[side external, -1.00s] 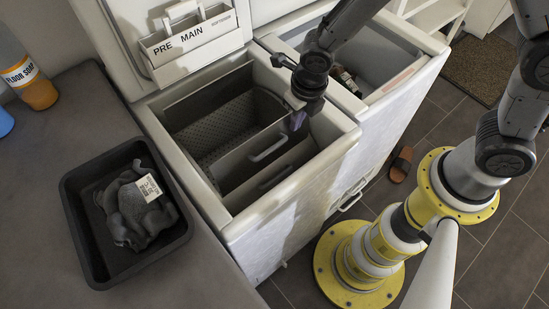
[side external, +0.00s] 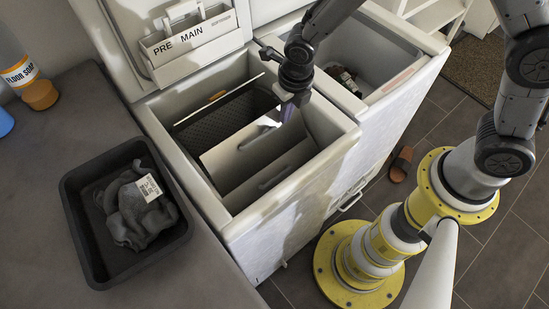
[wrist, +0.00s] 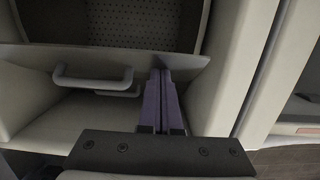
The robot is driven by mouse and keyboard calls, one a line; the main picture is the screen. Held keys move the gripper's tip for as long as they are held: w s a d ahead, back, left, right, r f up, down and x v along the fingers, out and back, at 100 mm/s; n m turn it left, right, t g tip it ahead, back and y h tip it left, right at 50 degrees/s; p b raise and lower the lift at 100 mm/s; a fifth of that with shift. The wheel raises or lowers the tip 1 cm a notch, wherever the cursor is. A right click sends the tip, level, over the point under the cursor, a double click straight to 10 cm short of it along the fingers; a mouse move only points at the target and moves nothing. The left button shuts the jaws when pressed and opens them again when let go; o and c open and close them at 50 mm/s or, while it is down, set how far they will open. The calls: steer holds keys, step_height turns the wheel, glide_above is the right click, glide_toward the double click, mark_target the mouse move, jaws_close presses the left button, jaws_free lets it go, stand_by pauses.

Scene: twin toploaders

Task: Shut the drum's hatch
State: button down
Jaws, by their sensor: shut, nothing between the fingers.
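The drum (side external: 232,115) is dark perforated metal inside the open left toploader. Its pale front hatch flap (side external: 228,158) is tilted up and partly over the opening, with a bar handle on its face. The perforated interior still shows behind the flap. In the wrist view the flap (wrist: 35,52) crosses the picture with its grey handle (wrist: 95,82) left of my fingers. A thin rear flap edge with an orange mark (side external: 217,96) shows at the back. My gripper (side external: 285,117) is shut and empty at the flap's right end; I cannot tell whether it touches.
The toploader's raised lid with a PRE/MAIN dispenser (side external: 190,37) stands behind. The second toploader (side external: 385,95) is open to the right. A black tray (side external: 75,235) with a grey cloth sits on the left counter. The tub's rim surrounds the drum closely.

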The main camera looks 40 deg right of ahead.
mark_target(278, 108)
steer(key=shift+w+f, duration=0.45)
steer(key=shift+w, duration=0.4)
steer(key=shift+w+f, duration=0.45)
steer(key=shift+w, duration=0.35)
steer(key=shift+w+f, duration=1.2)
steer(key=shift+f, duration=0.35)
step_height(278, 108, up, 10)
